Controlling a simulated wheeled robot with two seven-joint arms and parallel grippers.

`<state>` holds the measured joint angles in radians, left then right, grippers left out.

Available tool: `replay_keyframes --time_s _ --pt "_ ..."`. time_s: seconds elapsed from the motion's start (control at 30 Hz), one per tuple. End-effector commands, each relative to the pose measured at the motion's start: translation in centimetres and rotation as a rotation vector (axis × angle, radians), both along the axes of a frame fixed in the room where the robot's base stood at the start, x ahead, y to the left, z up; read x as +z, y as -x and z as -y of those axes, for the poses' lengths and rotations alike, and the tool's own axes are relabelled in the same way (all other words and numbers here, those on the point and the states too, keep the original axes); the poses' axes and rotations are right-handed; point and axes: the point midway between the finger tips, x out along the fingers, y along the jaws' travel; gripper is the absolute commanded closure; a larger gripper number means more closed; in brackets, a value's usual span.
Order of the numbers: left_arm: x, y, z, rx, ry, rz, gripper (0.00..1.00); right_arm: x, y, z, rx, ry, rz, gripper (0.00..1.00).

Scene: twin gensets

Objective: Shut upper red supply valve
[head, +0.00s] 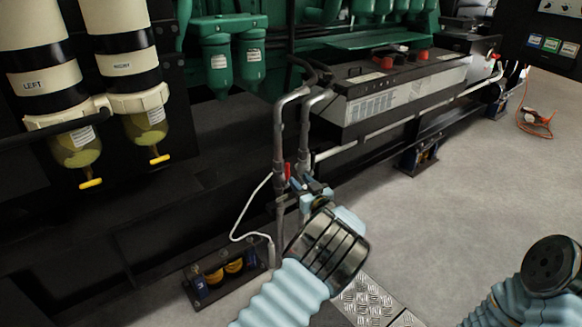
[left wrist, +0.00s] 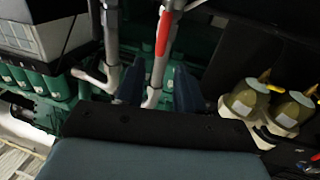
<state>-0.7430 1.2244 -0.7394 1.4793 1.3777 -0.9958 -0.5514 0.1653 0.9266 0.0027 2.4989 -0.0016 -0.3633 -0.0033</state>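The red supply valve's lever (head: 288,172) is a small red handle on the left one of two grey vertical pipes (head: 279,135) in the head view. In the left wrist view the red lever (left wrist: 164,32) lies lengthwise along a pipe, just beyond the fingertips. My left gripper (head: 308,187) is just right of and below the lever. In the left wrist view its two dark blue fingers (left wrist: 158,88) are apart, with a grey pipe showing between them. I cannot tell whether a finger touches the pipe. My right gripper is out of view; only part of my right arm shows.
Two filters with yellowish bowls (head: 76,148) hang at the left. A battery box (head: 400,85) stands behind the pipes at right. A white hose (head: 240,215) curves beside the pipes. A black frame rail runs behind. The grey floor (head: 450,190) at right is mostly clear.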

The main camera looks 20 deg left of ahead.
Motion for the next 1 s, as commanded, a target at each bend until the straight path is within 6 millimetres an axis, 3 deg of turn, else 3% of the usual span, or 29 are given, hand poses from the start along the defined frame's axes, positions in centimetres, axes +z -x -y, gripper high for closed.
replay_keyframes --time_s 0.2,0.4,0.83,1.0 --pt "-0.1 -3.9 -3.5 0.001 -0.001 -0.001 0.63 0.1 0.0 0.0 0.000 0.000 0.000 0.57" --pt "-0.1 -6.3 -5.5 0.001 0.000 -0.001 0.63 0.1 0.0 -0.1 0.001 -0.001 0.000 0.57" --pt "-0.1 -7.2 -6.2 -0.002 0.000 -0.003 0.63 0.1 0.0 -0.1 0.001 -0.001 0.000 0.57" --pt "-0.1 -7.2 -6.2 -0.002 0.001 -0.003 0.89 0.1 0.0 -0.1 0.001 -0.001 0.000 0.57"
